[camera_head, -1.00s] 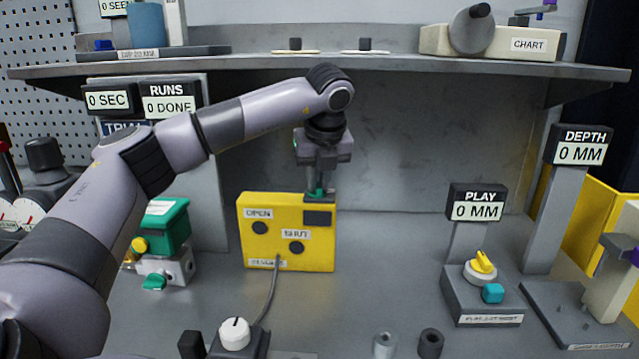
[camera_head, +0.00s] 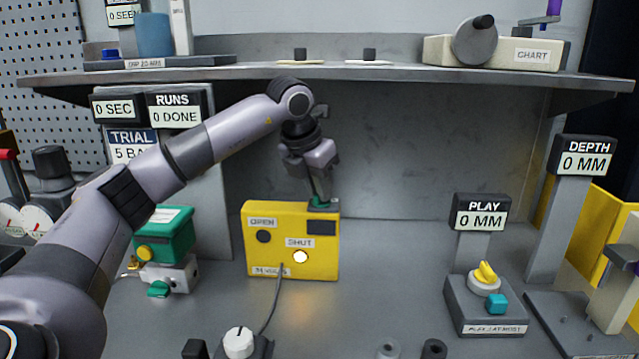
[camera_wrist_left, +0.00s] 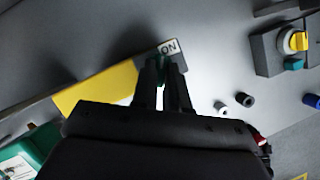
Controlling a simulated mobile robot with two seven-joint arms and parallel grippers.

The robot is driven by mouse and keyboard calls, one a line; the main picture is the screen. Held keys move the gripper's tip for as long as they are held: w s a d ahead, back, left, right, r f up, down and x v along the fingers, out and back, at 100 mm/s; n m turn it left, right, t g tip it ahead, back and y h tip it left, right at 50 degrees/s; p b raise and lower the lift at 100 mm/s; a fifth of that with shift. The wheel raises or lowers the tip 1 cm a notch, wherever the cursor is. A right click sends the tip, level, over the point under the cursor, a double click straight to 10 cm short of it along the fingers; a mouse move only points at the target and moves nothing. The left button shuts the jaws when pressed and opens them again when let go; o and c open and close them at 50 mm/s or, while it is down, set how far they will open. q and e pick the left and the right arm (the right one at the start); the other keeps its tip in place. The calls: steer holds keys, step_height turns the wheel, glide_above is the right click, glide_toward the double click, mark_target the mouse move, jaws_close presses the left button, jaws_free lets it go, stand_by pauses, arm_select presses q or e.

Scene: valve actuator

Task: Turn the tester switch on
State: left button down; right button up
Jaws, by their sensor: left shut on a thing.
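The yellow tester box (camera_head: 275,265) stands on the bench in the head view, with labels reading OPEN and SHUT. The round lamp (camera_head: 300,257) under SHUT is lit, and the one under OPEN (camera_head: 263,236) is dark. A green switch (camera_head: 322,203) sits on the box's top right; it also shows in the left wrist view (camera_wrist_left: 158,68) beside an ON label (camera_wrist_left: 169,47). My left gripper (camera_head: 319,196) points down from above and is shut on the green switch. Its fingers partly hide the switch. My right gripper is not in view.
A cable (camera_head: 272,305) runs from the box to a white knob (camera_head: 238,341) in front. A green-topped valve unit (camera_head: 163,235) stands to the left, the PLAY block (camera_head: 485,310) to the right. The shelf (camera_head: 400,74) passes above my left arm.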

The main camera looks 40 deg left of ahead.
arm_select(q)
steer(key=shift+a+m+h, duration=0.1)
steer(key=shift+m+h, duration=0.2)
steer(key=shift+m, duration=0.3)
steer(key=c, duration=1.1)
jaws_free()
steer(key=shift+c, duration=0.2)
steer(key=v, duration=0.7)
